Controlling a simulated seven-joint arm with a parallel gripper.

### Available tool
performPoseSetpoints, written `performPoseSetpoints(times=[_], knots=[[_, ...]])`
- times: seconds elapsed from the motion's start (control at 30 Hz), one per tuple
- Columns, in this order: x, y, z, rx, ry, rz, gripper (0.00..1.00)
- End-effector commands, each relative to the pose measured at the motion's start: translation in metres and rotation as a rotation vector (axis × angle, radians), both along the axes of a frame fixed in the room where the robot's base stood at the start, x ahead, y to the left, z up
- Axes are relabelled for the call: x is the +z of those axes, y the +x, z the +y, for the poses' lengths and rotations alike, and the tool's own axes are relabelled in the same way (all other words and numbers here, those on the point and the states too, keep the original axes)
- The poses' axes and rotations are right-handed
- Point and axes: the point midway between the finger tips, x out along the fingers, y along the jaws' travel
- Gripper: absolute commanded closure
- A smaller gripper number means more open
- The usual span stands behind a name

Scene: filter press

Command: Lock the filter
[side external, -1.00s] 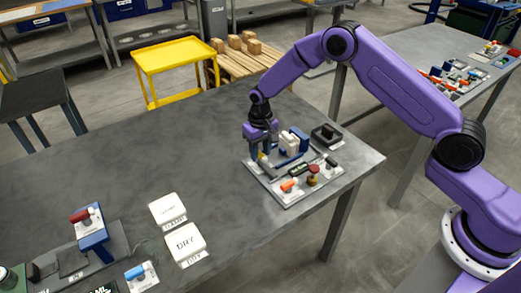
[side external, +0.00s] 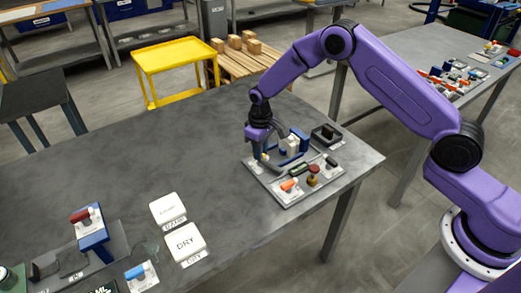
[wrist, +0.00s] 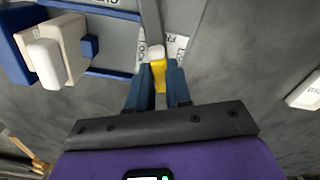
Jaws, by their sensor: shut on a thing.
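The filter press stands on a grey base plate (side external: 284,192) near the table's right corner. In the wrist view, its white block (wrist: 70,42) sits beside a dark blue block (wrist: 18,42) at upper left. A grey lever bar (wrist: 150,18) runs in from the top, ending near a white-tipped yellow handle (wrist: 158,76). My gripper (wrist: 157,82) is shut on the yellow handle, one blue finger each side. My gripper also shows in the side view (side external: 260,156), at the plate's left edge. Printed labels beside the lever are partly hidden.
Orange (side external: 289,185), dark green and red-topped (side external: 313,171) controls stand on the plate's front part. A black tray (side external: 326,134) lies behind right. White DRY (side external: 184,241) and second pads lie front left. The table's middle is clear.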

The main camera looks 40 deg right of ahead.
Motion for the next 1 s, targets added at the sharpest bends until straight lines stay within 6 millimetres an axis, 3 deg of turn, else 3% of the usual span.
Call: performPoseSetpoints(times=[1.0], knots=[[0.0001, -0.0003, -0.0002, 0.942, -0.001, 0.002, 1.0]])
